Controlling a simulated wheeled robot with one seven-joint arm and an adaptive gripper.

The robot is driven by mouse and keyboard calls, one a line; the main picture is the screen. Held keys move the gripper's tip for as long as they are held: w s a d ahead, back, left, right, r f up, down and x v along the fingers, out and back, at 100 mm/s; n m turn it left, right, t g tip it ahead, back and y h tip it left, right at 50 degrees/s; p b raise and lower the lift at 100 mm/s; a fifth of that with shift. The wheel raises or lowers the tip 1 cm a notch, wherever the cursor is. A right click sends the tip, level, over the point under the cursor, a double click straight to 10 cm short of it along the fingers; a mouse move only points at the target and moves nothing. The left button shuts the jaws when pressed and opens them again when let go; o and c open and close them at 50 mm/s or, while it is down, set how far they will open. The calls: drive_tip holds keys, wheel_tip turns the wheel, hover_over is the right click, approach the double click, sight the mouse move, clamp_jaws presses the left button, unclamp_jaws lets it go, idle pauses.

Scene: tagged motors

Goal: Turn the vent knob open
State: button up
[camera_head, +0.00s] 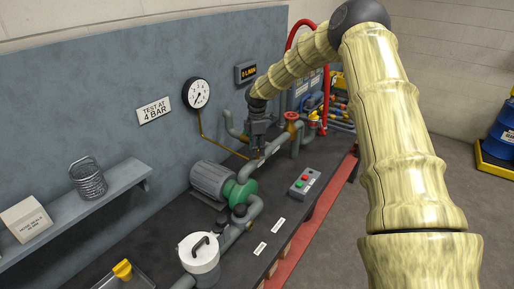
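My arm reaches in from the right, and my gripper (258,131) points down at the grey pipework near the back wall. The gripper is small and dark here, and I cannot tell whether its fingers are open or closed on anything. I cannot clearly make out the vent knob; it may be hidden behind or under my gripper. A red handwheel (291,116) sits on the pipe just right of my gripper, apart from it. Dark round caps or knobs (240,210) show on the pipe nearer the camera.
A grey motor (212,180) with a green pump (240,194) stands on the dark bench. A button box (304,183), a white lidded pot (199,254) and a yellow item (122,269) are nearby. A gauge (196,93) hangs on the wall. A red hose (290,37) arches behind my arm.

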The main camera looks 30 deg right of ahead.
drive_tip(key=shift+r, duration=0.1)
wheel_tip(320, 180, up, 12)
idle(0.8)
idle(0.4)
